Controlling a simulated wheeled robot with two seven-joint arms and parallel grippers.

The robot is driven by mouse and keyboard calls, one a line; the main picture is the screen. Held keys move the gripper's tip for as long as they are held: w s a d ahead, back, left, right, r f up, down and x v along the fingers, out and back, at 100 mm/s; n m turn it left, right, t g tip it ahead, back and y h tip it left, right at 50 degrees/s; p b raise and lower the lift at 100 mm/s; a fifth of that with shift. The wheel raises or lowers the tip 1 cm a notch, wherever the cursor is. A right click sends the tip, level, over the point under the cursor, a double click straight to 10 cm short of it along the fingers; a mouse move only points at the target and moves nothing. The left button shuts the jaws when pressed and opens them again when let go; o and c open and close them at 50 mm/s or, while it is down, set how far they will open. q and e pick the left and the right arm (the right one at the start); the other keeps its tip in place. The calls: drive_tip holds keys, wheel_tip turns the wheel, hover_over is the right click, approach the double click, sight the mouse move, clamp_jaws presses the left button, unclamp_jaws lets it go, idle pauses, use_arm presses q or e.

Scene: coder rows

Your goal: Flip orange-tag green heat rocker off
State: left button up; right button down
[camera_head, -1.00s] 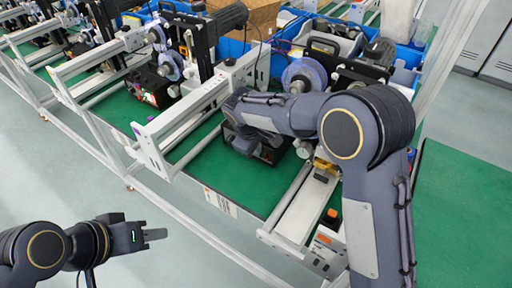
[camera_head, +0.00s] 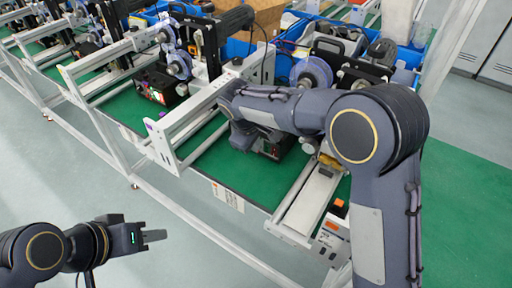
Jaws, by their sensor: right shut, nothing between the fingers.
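A black control box (camera_head: 272,148) sits on the green bench beneath my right forearm, with small red marks on its face. My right gripper (camera_head: 242,138) points down at the left side of this box, mostly hidden by my own wrist. Its fingertips are hard to make out, and I cannot tell whether it touches a switch. I cannot make out the green heat rocker or an orange tag on this box. My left gripper (camera_head: 155,236) is low at the left over the floor, away from the bench, seen from the side.
Another black box (camera_head: 160,86) with lit red and green spots stands further left. An orange block (camera_head: 340,203) sits by a white rail unit at the bench's front right. Aluminium frames (camera_head: 180,130) divide the bench. Blue bins (camera_head: 410,55) stand behind. The front floor is clear.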

wheel_tip(320, 180, up, 8)
drive_tip(key=shift+s+f, duration=0.15)
idle(0.6)
